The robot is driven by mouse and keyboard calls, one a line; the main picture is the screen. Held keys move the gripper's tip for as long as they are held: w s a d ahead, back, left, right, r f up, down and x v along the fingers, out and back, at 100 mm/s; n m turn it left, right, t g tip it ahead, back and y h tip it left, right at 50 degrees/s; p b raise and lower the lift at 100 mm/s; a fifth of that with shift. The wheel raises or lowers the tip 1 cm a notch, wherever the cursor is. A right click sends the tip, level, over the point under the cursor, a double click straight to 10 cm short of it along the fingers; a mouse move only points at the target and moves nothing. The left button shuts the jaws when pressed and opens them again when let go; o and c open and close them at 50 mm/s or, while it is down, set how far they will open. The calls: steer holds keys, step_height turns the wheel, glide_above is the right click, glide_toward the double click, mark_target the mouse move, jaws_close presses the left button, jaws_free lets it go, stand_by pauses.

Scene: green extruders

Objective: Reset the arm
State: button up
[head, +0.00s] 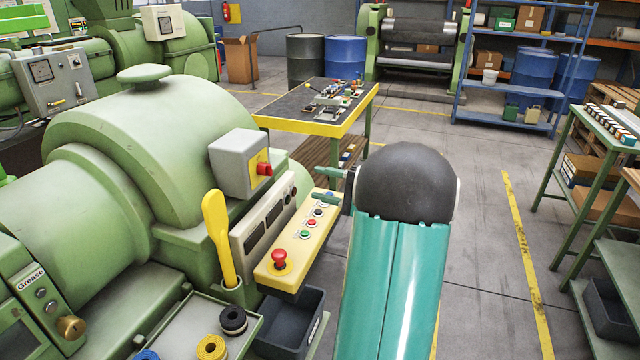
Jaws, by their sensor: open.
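My arm, teal with a dark rounded joint, rises from the bottom edge in the head view, right of the middle. My gripper (325,184) shows just left of that dark joint, pointing left. Its two teal fingers are apart and nothing shows between them. In the picture it lies over the far end of a yellow control panel (266,268). I cannot tell whether it touches the panel. The rest of the wrist is hidden behind the dark joint.
A large green extruder (150,150) fills the left, with a yellow lever (218,235) and a dark bin (289,325) by the panel. A yellow-edged table (345,129) with small parts stands beyond. A blue shelf (508,85) is at back right. Open floor (475,225) lies right of my arm.

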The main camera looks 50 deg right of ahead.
stand_by(0.3)
steer(key=w+a+n+g+y, duration=0.3)
steer(key=a+n+g, duration=0.45)
steer(key=a, duration=1.75)
steer(key=s+a+f+n+g+h, duration=0.1)
steer(key=s+a+n+g+h, duration=0.3)
steer(key=s+a+n+h, duration=0.4)
steer(key=s+a+h, duration=0.1)
steer(key=s+a, duration=0.5)
steer(key=a, duration=0.2)
steer(key=shift+s+f+n, duration=0.15)
steer(key=shift+s+n, duration=0.1)
steer(key=shift+n, duration=0.1)
steer(key=shift+a, duration=0.2)
